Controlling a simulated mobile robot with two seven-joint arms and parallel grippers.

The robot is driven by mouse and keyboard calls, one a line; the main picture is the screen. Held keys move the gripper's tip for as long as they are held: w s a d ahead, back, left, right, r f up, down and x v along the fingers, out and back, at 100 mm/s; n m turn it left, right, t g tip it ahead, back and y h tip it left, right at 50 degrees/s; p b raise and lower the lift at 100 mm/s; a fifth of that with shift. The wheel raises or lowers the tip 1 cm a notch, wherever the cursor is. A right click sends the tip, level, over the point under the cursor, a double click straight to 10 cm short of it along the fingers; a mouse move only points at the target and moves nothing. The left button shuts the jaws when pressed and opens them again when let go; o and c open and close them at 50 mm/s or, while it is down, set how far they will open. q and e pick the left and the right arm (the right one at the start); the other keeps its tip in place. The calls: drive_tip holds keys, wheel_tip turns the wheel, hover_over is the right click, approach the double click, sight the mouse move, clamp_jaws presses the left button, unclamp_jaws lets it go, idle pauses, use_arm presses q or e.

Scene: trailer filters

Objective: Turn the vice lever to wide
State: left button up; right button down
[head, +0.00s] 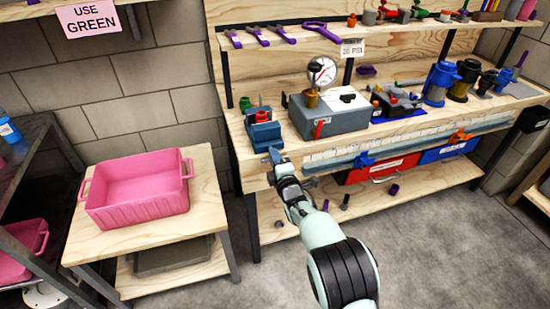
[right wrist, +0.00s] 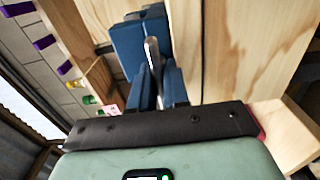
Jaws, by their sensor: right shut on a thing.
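The blue vice (head: 263,130) is on the left end of the wooden workbench, with a green and a red piece at its top. My right gripper (head: 277,162) is at the bench's front edge, just below the vice. In the right wrist view, its two blue fingers (right wrist: 160,86) are shut on the silver vice lever (right wrist: 152,50). The blue vice body (right wrist: 142,38) is just beyond the fingertips. The lever's lower end is hidden between the fingers, and the gripper mostly covers the lever in the head view. My left gripper is out of view.
A grey box with a gauge (head: 322,70) stands right of the vice on the workbench (head: 240,120). A pink crate (head: 138,192) sits on a low wooden table at left. Red and blue bins (head: 376,170) are under the bench. The floor in front is clear.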

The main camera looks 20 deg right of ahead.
idle(0.5)
drive_tip(key=c, duration=1.2)
unclamp_jaws()
drive_tip(key=shift+s, duration=0.1)
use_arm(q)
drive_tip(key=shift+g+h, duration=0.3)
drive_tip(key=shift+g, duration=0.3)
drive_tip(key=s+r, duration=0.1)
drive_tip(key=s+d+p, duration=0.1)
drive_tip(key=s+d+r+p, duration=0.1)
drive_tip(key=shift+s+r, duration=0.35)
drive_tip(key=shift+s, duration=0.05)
use_arm(e)
drive_tip(key=s, duration=1.3)
drive_tip(key=shift+d, duration=0.3)
drive_tip(key=shift+s, duration=0.1)
